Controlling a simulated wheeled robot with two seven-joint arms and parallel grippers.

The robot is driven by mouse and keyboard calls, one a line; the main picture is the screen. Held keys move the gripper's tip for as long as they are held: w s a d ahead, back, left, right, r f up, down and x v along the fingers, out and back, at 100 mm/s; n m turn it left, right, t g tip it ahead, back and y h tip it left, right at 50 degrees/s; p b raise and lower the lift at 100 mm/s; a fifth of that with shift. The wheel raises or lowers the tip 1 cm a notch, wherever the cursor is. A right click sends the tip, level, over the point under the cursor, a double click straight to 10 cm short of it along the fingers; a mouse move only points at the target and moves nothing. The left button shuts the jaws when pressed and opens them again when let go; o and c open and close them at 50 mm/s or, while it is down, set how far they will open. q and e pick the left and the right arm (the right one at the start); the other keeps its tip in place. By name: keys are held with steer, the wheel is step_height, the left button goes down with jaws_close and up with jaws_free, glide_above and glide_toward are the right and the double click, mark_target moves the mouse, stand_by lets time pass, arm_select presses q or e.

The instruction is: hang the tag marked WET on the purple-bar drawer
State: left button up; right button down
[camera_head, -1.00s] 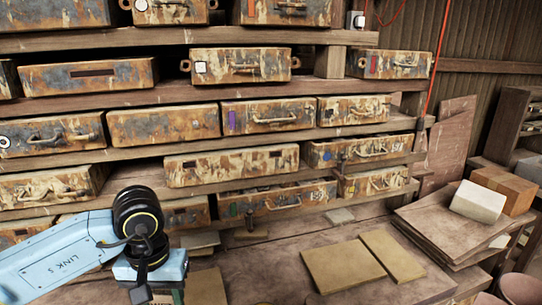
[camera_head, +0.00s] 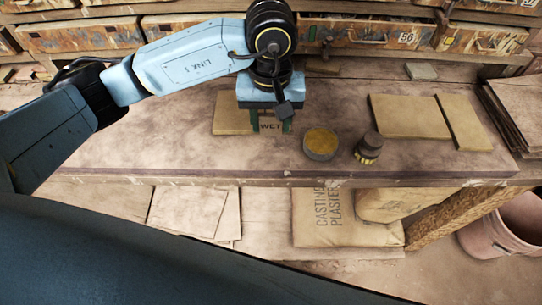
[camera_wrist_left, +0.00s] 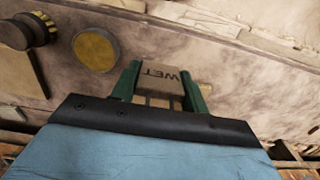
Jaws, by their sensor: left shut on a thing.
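The tan tag marked WET (camera_head: 270,126) is between the green fingers of my left gripper (camera_head: 268,128), just above the bench near its front edge. In the left wrist view the tag (camera_wrist_left: 160,74) shows its lettering upside down, and the left gripper (camera_wrist_left: 161,82) is shut on it. The purple-bar drawer is not in view now; only the lower drawer row shows at the top of the head view. My right gripper is not in view.
On the bench (camera_head: 180,152), a round tin with yellow contents (camera_head: 320,143) and a dark brush (camera_head: 369,148) stand right of the gripper. Tan tiles (camera_head: 408,115) lie farther right. Plaster sacks (camera_head: 335,218) and a pink bucket (camera_head: 505,228) are below.

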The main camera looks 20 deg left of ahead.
arm_select(q)
glide_above(270, 159)
step_height(270, 159, down, 9)
steer(key=shift+d+f, duration=0.1)
steer(key=shift+f, duration=0.2)
stand_by(0.4)
steer(key=shift+f+b, duration=0.3)
steer(key=o, duration=1)
steer(key=shift+r, duration=0.1)
steer(key=shift+c, duration=0.2)
